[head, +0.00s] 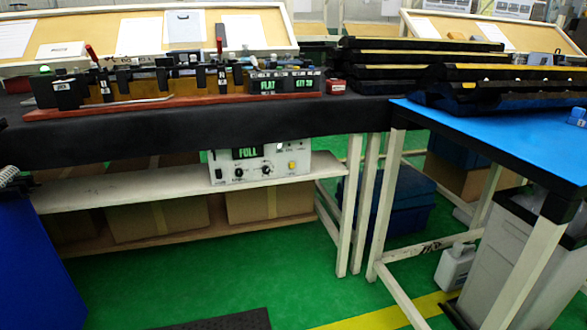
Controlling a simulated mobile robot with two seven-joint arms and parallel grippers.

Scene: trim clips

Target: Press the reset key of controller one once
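A white controller box (260,164) stands on the shelf under the black-topped bench, below the bench edge. Its dark display (247,153) shows green letters that look like "FULL". Its front also has black knobs and a small yellow button (292,165) at the right. The lettering on the front is too small to read, so I cannot tell which key is the reset key or whether this is controller one. Neither of my grippers shows in the head view.
On the black bench (190,132), a fixture (170,88) carries clamps and green displays. Black and yellow trim parts (440,65) lie stacked at the right, by a blue-topped table (500,135). Cardboard boxes (160,220) fill the lower shelf. Green floor (240,275) is open in front.

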